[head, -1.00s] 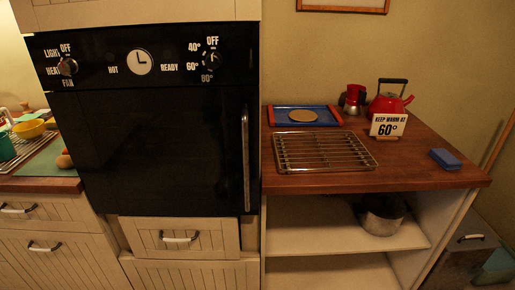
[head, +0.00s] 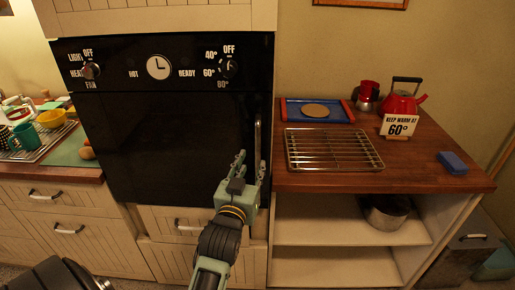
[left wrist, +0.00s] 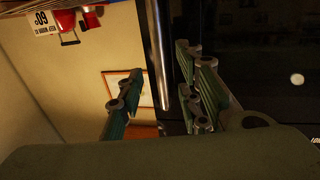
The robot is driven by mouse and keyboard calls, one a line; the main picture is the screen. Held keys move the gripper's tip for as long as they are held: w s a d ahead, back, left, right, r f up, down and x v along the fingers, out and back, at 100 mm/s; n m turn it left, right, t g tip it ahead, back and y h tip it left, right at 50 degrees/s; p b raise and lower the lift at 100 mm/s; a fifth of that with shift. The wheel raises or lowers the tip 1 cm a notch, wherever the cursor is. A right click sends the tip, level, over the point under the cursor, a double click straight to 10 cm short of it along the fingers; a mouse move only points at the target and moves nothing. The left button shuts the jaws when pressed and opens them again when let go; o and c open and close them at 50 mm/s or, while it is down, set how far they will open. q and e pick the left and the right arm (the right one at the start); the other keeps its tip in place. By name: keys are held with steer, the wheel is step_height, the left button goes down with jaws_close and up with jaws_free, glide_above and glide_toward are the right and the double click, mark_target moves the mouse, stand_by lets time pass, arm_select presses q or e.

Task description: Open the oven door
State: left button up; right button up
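The black oven door (head: 160,145) is closed, below a panel with knobs and a clock. Its upright metal handle (head: 257,138) runs along the door's right edge; the lower part is hidden behind my gripper. My left gripper (head: 250,168) is open in front of the lower handle, fingers pointing up in the head view. In the left wrist view the handle (left wrist: 158,55) lies between the spread green fingers of the gripper (left wrist: 158,90), with gaps on both sides. I cannot tell whether it is deep enough between them. My right gripper is not in view.
A wooden counter (head: 440,184) to the right holds a wire rack (head: 333,150), a red kettle (head: 402,101), a "keep warm at 60°" sign (head: 398,126) and a blue sponge (head: 452,163). Drawers (head: 180,222) sit below the oven. A dish rack (head: 40,140) stands at left.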

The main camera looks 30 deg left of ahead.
mark_target(257, 153)
arm_select(q)
steer(key=p+x, duration=0.1)
steer(key=x, duration=0.6)
steer(key=shift+w+f+p, duration=0.1)
steer(key=shift+w+p, duration=0.15)
steer(key=shift+p, duration=0.05)
steer(key=shift+c, duration=0.4)
jaws_close()
